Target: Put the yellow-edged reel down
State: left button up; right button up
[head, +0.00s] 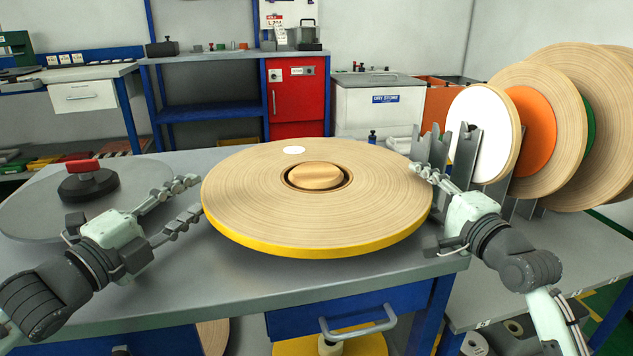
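The yellow-edged reel (250,195) is a wide, pale tan roll with a yellow outer rim, lying flat over the middle of the grey table. A round wooden core sits in its centre and a white spot shows on its top. Whether its underside touches the table is hidden. My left gripper (197,198) is open at the reel's left edge, its two fingers spread apart with the tips close to the rim. My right gripper (421,208) looks open at the right edge. One finger lies near the top edge and the other is lower, partly hidden.
A grey disc (35,205) with a dark, red-topped knob (88,183) lies at the left of the table (235,285). A metal rack (467,160) at the right holds several upright reels, with white, orange and green centres. A drawer handle (358,322) sticks out in front.

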aim_at(441, 226)
pick_arm(q)
jog(key=shift+a, duration=0.15)
pick_arm(e)
jog(key=shift+s+a+f, duration=0.1)
jog(key=shift+s+f, duration=0.3)
jog(key=shift+f, duration=0.35)
pick_arm(q)
jog(key=shift+r, duration=0.15)
pick_arm(e)
jog(key=v, duration=0.6)
jog(key=shift+d+r, duration=0.2)
jog(key=shift+r, duration=0.15)
jog(key=shift+s+d+r, duration=0.25)
jog(key=shift+s, duration=0.3)
pick_arm(q)
jog(key=shift+s+a, duration=0.2)
jog(key=shift+a, duration=0.2)
jog(key=shift+s+a, duration=0.5)
jog(key=shift+a, duration=0.4)
pick_arm(e)
jog(key=shift+f, duration=0.1)
pick_arm(q)
jog(key=shift+s+a, duration=0.3)
jog(key=shift+a, duration=0.4)
jog(key=shift+s+a, duration=0.3)
jog(key=shift+a, duration=0.35)
pick_arm(e)
jog(key=shift+r, duration=0.2)
